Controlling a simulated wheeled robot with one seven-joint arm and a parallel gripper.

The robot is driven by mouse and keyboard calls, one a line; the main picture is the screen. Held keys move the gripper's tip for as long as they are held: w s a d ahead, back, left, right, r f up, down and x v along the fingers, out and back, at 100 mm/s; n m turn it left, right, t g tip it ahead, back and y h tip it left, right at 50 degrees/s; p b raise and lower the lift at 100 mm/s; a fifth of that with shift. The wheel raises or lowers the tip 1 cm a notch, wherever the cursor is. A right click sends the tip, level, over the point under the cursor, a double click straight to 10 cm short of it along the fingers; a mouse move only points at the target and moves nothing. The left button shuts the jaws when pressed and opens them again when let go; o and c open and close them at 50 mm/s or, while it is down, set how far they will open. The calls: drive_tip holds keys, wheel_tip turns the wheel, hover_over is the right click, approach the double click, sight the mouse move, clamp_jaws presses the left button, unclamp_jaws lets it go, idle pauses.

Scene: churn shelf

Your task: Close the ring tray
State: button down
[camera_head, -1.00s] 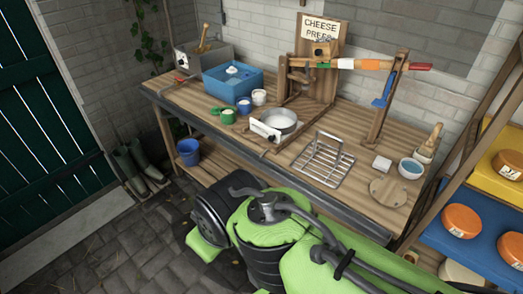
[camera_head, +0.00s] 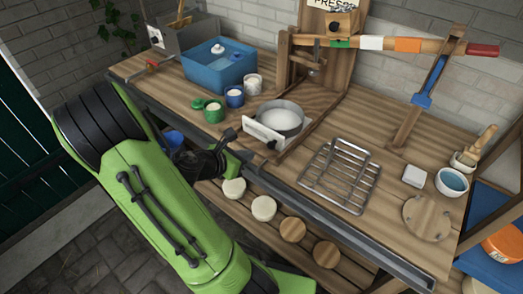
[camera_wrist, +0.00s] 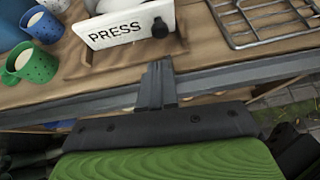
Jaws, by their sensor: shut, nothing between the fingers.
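The ring tray has a white front panel (camera_head: 264,134) with a dark knob at its right end. It stands pulled out in front of the wooden cheese press, and a metal ring (camera_head: 281,118) with pale content sits behind the panel. In the wrist view the panel (camera_wrist: 125,24) reads "PRESS" and its black knob (camera_wrist: 160,28) faces me. My gripper (camera_wrist: 158,72) is shut and empty. Its fingertips appear below the panel, a little left of the knob, over the bench's front edge. They look apart from the panel.
A wire rack (camera_head: 341,176) lies right of the tray. Green and blue cups (camera_head: 235,97) stand to its left, near a blue tub (camera_head: 219,63). The press frame (camera_head: 285,66) rises behind. Round cheeses (camera_head: 264,208) sit on the lower shelf.

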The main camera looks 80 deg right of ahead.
sight(269, 146)
drive_tip(key=x, duration=0.4)
drive_tip(key=r+b+x, duration=0.1)
drive_tip(key=x, duration=0.1)
drive_tip(key=shift+s+d, duration=0.3)
drive_tip(key=shift+d, duration=0.1)
drive_tip(key=shift+s+d+r, duration=0.1)
drive_tip(key=shift+s+d, duration=0.05)
drive_tip(key=shift+d, duration=0.15)
